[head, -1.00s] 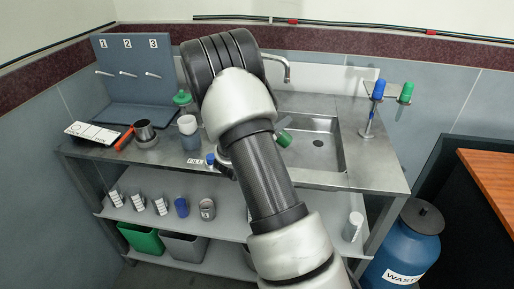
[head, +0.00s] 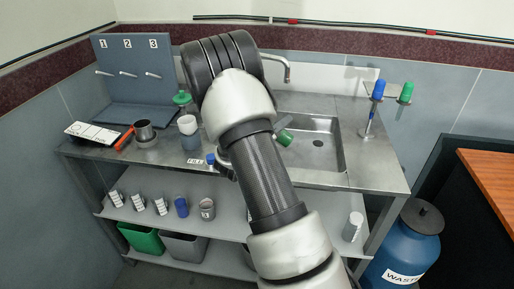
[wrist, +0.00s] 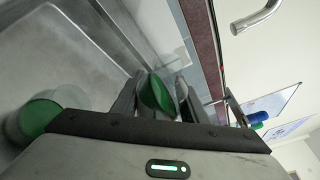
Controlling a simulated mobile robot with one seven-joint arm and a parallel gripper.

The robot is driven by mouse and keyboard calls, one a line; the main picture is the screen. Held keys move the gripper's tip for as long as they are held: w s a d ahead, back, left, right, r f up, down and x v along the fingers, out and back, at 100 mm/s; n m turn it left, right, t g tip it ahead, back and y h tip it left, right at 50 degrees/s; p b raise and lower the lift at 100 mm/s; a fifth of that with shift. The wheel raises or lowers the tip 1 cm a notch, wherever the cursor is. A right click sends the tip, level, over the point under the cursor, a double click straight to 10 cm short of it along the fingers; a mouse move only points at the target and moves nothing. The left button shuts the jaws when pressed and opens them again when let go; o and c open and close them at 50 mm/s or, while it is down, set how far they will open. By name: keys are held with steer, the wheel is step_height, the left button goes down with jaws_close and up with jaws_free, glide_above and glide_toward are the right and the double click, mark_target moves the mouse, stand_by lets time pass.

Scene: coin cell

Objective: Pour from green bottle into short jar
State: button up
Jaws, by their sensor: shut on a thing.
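My gripper (wrist: 158,98) is shut on a green thing (wrist: 155,92), which I take to be the green bottle; only a small part shows between the fingers in the wrist view. In the head view, my arm hides the gripper and most of the bottle; a green end (head: 284,137) sticks out right of the arm, over the sink's left side. A pale cup-like vessel (head: 187,124) stands above a grey one (head: 191,142) on the counter, left of my arm. I cannot tell which vessel is the short jar.
A steel cup (head: 144,131) and an orange-handled tool (head: 124,139) are on the counter's left. A green-topped vessel (head: 182,98) stands behind. The sink (head: 318,150) is at right, with a faucet (head: 287,72) above. A blue-capped item (head: 211,159) sits near the front edge.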

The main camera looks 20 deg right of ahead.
steer(key=shift+s+d+r+n+t+h, duration=0.15)
steer(key=shift+r+n+t+h, duration=0.35)
steer(key=shift+r+n, duration=0.8)
stand_by(3.6)
steer(key=shift+r+n+h+p, duration=0.2)
steer(key=shift+n+h+p, duration=0.1)
steer(key=shift+n+p, duration=0.45)
stand_by(1.9)
steer(key=f+m+y, duration=0.1)
steer(key=m, duration=0.1)
steer(key=f+m+g+b, duration=0.1)
steer(key=f+m, duration=0.1)
steer(key=shift+a+m+y+b, duration=0.2)
steer(key=shift+m+y+b, duration=0.1)
steer(key=shift+y, duration=0.1)
